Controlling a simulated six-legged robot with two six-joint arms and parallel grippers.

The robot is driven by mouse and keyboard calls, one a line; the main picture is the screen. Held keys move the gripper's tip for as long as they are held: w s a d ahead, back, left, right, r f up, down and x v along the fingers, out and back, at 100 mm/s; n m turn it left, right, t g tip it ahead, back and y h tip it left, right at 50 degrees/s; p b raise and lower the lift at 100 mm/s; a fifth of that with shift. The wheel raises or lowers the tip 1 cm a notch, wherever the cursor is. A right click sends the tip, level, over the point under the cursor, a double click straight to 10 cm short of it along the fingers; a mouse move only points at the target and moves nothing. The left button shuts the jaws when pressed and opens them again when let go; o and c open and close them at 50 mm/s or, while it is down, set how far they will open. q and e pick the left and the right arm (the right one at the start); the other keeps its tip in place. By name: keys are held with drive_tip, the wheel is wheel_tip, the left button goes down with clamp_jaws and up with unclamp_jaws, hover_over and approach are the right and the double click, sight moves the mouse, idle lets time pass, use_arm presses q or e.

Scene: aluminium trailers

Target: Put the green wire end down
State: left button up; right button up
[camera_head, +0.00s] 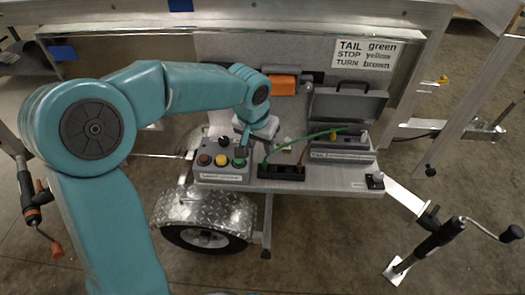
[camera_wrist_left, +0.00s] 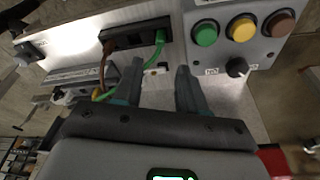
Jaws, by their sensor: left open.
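The green wire (camera_head: 310,134) arches from the black terminal block (camera_head: 280,172) toward the open grey TAIL box (camera_head: 342,150). My left gripper (camera_head: 246,140) is above the shelf, between the button box and the terminal block. Its fingers (camera_wrist_left: 158,70) are apart, with no wire visibly held between them. My right gripper is out of view.
The button box (camera_head: 221,171) with brown, yellow and green buttons stands left of the terminal block. A brown wire (camera_head: 303,150) rises from the block. An orange object (camera_head: 284,85) is at the back. A sign (camera_head: 366,54) pairs TAIL with green.

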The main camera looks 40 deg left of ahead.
use_arm(q)
drive_tip(key=s+d+f+m+g+h, duration=0.1)
drive_tip(key=s+d+f+h, duration=0.1)
drive_tip(key=d+f, duration=0.45)
drive_tip(key=s+d+f+h, duration=0.15)
drive_tip(key=d+f, duration=0.25)
drive_tip(key=f, duration=0.5)
drive_tip(key=s+d+f, duration=0.4)
drive_tip(key=s+f, duration=0.3)
drive_tip(key=s+d+f+n+g, duration=0.1)
drive_tip(key=s+d+f, duration=0.3)
drive_tip(key=s+f, duration=0.3)
drive_tip(key=shift+s+f+h, duration=0.2)
drive_tip(key=shift+s+h, duration=0.25)
drive_tip(key=shift+s, duration=0.15)
wheel_tip(320, 180, up, 9)
drive_tip(key=p, duration=0.9)
drive_tip(key=shift+r+p, duration=0.2)
drive_tip(key=shift+p, duration=0.15)
